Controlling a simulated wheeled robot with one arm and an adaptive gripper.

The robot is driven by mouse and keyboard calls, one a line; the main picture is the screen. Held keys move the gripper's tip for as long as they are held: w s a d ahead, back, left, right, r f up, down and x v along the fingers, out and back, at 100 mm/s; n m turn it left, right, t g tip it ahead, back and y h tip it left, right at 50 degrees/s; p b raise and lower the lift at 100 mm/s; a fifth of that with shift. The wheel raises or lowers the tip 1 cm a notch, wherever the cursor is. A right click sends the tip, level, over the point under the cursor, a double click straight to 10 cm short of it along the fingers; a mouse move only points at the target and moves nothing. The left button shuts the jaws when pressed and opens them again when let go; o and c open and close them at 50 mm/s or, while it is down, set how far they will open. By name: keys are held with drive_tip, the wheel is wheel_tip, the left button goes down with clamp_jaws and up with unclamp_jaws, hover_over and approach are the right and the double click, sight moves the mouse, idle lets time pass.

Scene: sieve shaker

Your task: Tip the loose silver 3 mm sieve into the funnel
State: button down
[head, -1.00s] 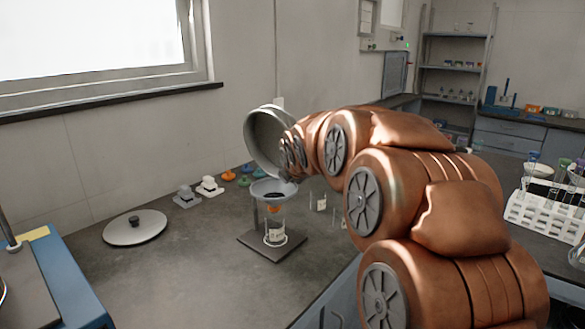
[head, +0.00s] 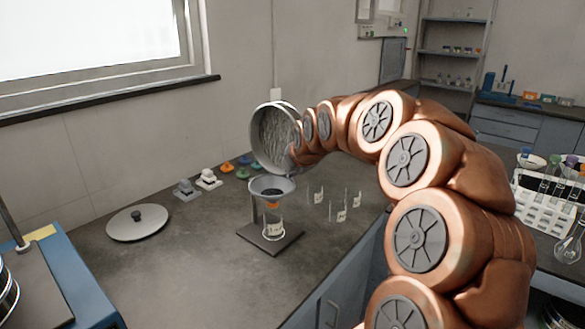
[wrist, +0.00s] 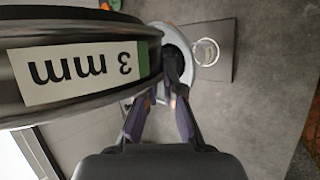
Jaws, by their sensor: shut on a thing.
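The silver sieve (head: 275,138) is tipped steeply on its side above the funnel, its open face and inner mesh turned toward the head camera. Its white label reading 3 mm (wrist: 85,70) shows upside down in the wrist view. The grey funnel (head: 272,187) stands upright below the sieve's lower rim, apart from it, over a clear jar (head: 273,222) on a dark base plate. Funnel contents are too small to tell. My gripper (wrist: 168,82) is shut on the sieve's wall; the head view mostly hides the gripper behind my arm and the sieve.
A round lid (head: 138,223) with a black knob lies to the left. Small grey and white blocks (head: 208,179) and coloured pieces (head: 228,168) lie near the wall. Several small clear vessels (head: 341,215) stand right of the funnel. A blue machine (head: 75,275) is at front left.

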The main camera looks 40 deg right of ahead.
drive_tip(key=shift+w+d+r+m+g+y+p, duration=0.15)
drive_tip(key=shift+d+r+m+y+p, duration=0.25)
drive_tip(key=shift+p, duration=0.65)
drive_tip(key=shift+d+r+m+g+y+p, duration=0.15)
drive_tip(key=shift+r+y+p, duration=0.15)
drive_tip(key=shift+y+p, duration=0.5)
drive_tip(key=shift+d+r+y+p, duration=0.1)
drive_tip(key=shift+y+p, duration=0.2)
drive_tip(key=shift+p, duration=0.55)
drive_tip(key=shift+m, duration=0.25)
drive_tip(key=shift+f, duration=0.2)
drive_tip(key=shift+d+r+g+y+p, duration=0.15)
drive_tip(key=shift+r+g+y+p, duration=0.2)
drive_tip(key=shift+y+p, duration=0.25)
drive_tip(key=shift+w+d+r+m+y+p, duration=0.1)
drive_tip(key=shift+d+m+y+p, duration=0.15)
drive_tip(key=shift+y+p, duration=0.3)
drive_tip(key=shift+w+d+m+y+p, duration=0.1)
drive_tip(key=shift+m+y+p, duration=0.25)
drive_tip(key=shift+p, duration=0.25)
drive_tip(key=shift+d+y+p, duration=0.15)
drive_tip(key=shift+y+p, duration=0.25)
drive_tip(key=shift+y, duration=0.1)
drive_tip(key=shift+m+g+y+p, duration=0.25)
drive_tip(key=shift+m+y+p, duration=0.05)
